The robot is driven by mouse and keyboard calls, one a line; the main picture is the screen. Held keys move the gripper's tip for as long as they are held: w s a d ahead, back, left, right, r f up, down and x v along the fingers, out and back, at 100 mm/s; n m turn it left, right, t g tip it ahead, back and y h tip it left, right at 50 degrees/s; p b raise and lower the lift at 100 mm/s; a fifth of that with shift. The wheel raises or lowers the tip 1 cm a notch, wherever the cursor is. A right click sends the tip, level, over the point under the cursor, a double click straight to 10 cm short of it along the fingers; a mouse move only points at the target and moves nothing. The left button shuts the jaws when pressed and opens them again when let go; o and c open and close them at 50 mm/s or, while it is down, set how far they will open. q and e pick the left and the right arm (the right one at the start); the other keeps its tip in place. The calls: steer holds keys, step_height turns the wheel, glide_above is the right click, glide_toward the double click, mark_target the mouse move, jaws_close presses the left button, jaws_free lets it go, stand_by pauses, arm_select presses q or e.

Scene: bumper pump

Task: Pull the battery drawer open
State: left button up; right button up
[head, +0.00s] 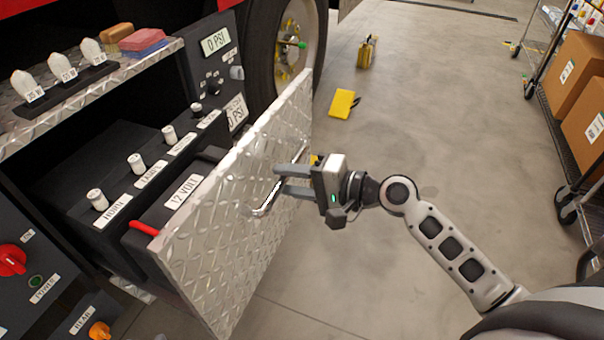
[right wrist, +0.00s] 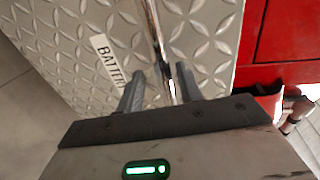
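The battery drawer (head: 215,235) has a diamond-plate front and stands pulled out from the vehicle's side panel, with its black inside showing behind the front. Its bar handle (head: 264,207) is on the outer face. In the right wrist view the front carries a "BATTERY" label (right wrist: 108,60), partly hidden by a finger, and the handle (right wrist: 155,27) runs down between my fingers. My right gripper (head: 279,179) is at the handle, its two fingers apart on either side of the bar; it also shows in the right wrist view (right wrist: 161,75). My left gripper is not in view.
A "12 VOLT" box (head: 180,205) and several labelled switches lie behind the drawer front. A tyre (head: 268,40) stands beyond it. A cart with cardboard boxes (head: 580,75) is at the right.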

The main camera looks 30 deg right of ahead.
steer(key=shift+s, duration=0.1)
steer(key=b+v, duration=0.1)
steer(key=v, duration=1.4)
steer(key=shift+s+d, duration=0.25)
steer(key=shift+d, duration=0.1)
